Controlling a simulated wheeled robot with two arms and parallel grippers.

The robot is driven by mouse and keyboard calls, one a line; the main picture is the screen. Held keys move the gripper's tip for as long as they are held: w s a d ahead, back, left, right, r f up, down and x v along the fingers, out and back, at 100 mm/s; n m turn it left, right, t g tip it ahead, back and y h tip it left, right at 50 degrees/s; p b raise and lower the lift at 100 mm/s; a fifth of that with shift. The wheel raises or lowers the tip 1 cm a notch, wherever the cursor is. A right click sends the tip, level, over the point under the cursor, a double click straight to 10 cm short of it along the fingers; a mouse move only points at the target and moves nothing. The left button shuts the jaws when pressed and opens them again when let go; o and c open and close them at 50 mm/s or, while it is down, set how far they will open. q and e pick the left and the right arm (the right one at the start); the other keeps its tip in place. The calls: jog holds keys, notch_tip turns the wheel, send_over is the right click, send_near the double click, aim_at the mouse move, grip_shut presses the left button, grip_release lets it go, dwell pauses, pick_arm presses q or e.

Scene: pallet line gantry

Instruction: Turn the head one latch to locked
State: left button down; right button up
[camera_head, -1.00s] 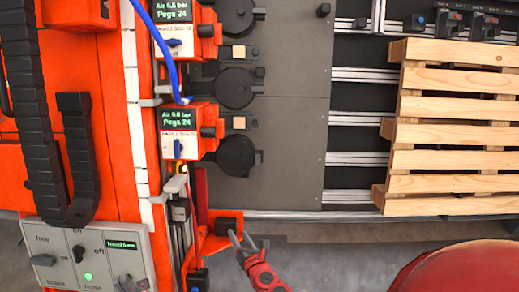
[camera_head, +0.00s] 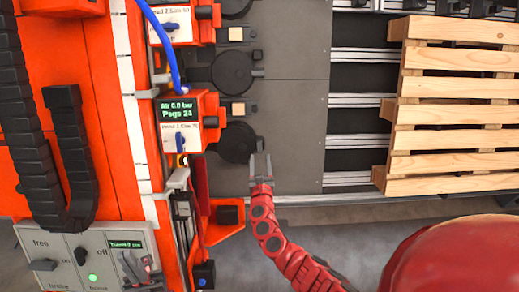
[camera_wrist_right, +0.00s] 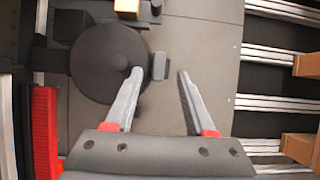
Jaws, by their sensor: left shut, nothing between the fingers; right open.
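The head one box (camera_head: 180,108) is orange, with a green display and a small blue lever. Beside it is a dark round disc (camera_head: 235,140) with a small grey tab on its right edge, apparently the latch; its locked marking is not readable. The disc (camera_wrist_right: 100,55) and tab (camera_wrist_right: 159,66) also show in the right wrist view. My right gripper (camera_head: 260,166) is open and empty just below the tab, one finger overlapping the disc's edge in the wrist view; contact cannot be told.
The grey control panel (camera_head: 75,250) with knobs is at lower left. More dark discs (camera_head: 232,70) and a second orange head box (camera_head: 183,12) lie above. A wooden pallet (camera_head: 455,87) is at right. The grey plate (camera_head: 295,120) right of the discs is clear.

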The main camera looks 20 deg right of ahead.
aim_at(260, 146)
jog(key=b+x, duration=0.2)
jog(key=x, duration=0.4)
jog(key=shift+w, duration=0.1)
grip_shut()
